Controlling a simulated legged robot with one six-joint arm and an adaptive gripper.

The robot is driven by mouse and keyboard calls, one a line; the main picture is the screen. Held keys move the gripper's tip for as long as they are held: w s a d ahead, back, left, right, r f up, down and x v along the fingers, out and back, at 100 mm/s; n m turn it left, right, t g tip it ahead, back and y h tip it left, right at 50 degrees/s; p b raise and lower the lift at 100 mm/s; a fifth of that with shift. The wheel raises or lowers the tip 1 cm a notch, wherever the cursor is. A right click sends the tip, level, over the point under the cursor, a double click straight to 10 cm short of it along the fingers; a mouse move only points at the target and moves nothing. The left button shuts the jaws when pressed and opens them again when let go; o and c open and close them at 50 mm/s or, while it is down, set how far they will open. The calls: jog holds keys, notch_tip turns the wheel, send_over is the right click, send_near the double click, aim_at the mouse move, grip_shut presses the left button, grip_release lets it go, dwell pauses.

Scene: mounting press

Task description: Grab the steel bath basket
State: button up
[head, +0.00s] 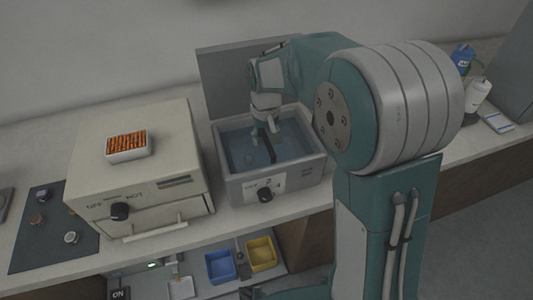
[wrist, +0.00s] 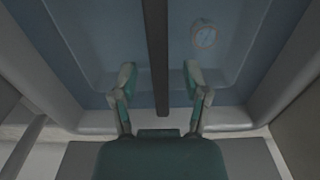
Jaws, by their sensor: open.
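The water bath (head: 285,185) is a grey box with blue water and a dial on its front. A dark narrow bar (wrist: 158,60), which looks like the handle of the steel bath basket, runs along the middle of the wrist view. The basket's body cannot be clearly made out. My gripper (head: 263,137) points down into the bath. In the wrist view my gripper (wrist: 160,76) is open, with one finger on each side of the bar and a gap on both sides. A small round pale piece (wrist: 204,36) shows in the bath, right of the bar.
A beige oven box (head: 140,165) with an orange-striped tray (head: 127,146) on top stands close left of the bath. A grey panel (head: 225,80) rises behind the bath. Blue (head: 220,265) and yellow (head: 261,253) bins sit below. Bottles (head: 477,95) stand far right.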

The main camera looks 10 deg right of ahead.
jog(key=shift+a+f, duration=0.2)
jog(key=shift+d, duration=0.25)
grip_shut()
